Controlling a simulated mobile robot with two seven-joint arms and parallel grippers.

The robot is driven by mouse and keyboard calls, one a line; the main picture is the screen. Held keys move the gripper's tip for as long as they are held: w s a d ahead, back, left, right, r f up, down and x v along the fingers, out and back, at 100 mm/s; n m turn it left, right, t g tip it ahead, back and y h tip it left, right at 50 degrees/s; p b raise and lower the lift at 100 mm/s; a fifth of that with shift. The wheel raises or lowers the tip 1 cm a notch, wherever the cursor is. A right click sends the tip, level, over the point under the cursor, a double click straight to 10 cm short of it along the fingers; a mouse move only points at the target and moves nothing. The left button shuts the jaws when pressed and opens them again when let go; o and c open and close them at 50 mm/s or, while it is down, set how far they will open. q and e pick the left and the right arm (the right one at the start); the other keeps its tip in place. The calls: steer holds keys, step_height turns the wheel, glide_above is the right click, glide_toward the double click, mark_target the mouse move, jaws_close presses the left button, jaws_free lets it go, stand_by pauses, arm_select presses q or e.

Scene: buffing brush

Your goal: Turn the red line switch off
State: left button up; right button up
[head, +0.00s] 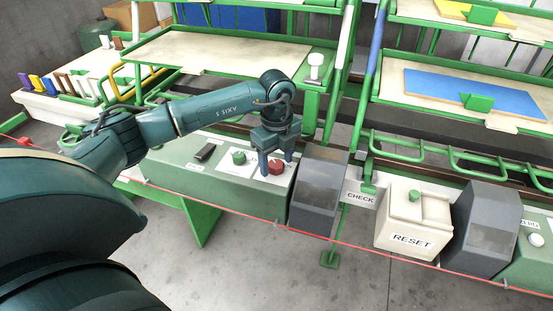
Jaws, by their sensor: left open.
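A red knob (277,168), which looks like the red line switch, sits on the pale top panel of a green control box (215,183) at the front of the bench. My left gripper (275,160) points down over it with its fingers open. One finger is on the left of the knob and the other is at its right rear. I cannot tell whether either finger touches it. The top of the knob is partly hidden by the gripper. The label by it is too small to read. My right gripper is not in view.
A green knob (238,157) and a black switch (205,152) are left of the red one. A grey hooded box (318,190) stands close on the right. A white RESET box (413,225) is farther right. A red cord (350,243) runs along the front.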

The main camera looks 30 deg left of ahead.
mark_target(277, 165)
arm_select(q)
step_height(277, 165, up, 13)
stand_by(0.3)
stand_by(0.5)
